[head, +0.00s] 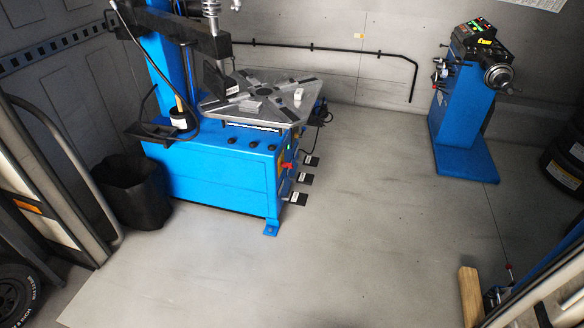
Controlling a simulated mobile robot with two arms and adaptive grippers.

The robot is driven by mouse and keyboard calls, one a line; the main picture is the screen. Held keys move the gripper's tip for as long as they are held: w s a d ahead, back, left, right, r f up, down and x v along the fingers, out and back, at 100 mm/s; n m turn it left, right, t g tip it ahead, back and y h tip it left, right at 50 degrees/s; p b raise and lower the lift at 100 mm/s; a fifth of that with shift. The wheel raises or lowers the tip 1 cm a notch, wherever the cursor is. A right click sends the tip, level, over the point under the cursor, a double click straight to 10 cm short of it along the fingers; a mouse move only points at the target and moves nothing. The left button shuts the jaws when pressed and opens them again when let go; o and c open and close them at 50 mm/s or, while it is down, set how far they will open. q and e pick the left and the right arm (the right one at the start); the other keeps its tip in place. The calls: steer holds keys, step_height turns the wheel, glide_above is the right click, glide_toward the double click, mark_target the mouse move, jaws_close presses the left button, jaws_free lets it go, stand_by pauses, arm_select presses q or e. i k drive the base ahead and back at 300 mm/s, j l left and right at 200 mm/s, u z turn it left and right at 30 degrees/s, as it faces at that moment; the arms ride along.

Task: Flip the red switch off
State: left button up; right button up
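A small red switch (287,166) sits on the right-hand side face of the blue tyre changer (215,185), above its black pedals (304,179). It is small in the head view and I cannot tell its position. The tyre changer has a grey turntable (262,100) on top and a dark arm reaching over it. Neither of my grippers is in view.
A blue wheel balancer (462,115) stands at the back right, near stacked tyres (566,160). A black bin (135,192) is left of the tyre changer. A wooden block (471,297) lies at the bottom right. The middle floor (370,220) is clear.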

mark_target(283, 164)
steer(key=i+l, duration=0.7)
steer(key=i+l+u, duration=0.15)
steer(key=i+l, duration=1.25)
steer(key=i+l+u, duration=0.15)
steer(key=i+l, duration=0.5)
steer(key=l, duration=0.15)
